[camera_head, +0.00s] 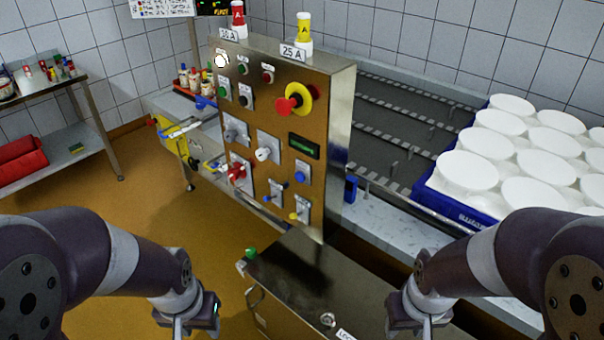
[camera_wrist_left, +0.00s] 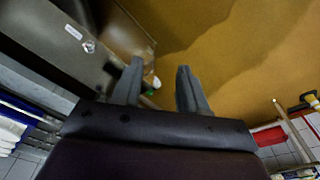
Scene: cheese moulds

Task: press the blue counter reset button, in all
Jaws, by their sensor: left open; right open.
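The blue counter reset button (camera_head: 300,177) sits on a light plate on the upright control panel (camera_head: 278,108), just below the small counter display (camera_head: 304,146). Nothing covers it in the head view. My left gripper (camera_head: 194,326) is low at the bottom left of the head view, well below and left of the panel. In the left wrist view its two fingers (camera_wrist_left: 160,88) are apart with nothing between them, above the floor. My right gripper (camera_head: 425,326) is at the bottom right, over the steel cabinet, open and away from the button.
A red emergency stop (camera_head: 294,98) on yellow, several knobs and valve handles share the panel. A steel cabinet (camera_head: 320,282) stands below it. To the right are a conveyor (camera_head: 400,125) and a blue crate (camera_head: 450,205) of white moulds. A side table (camera_head: 45,85) is at left.

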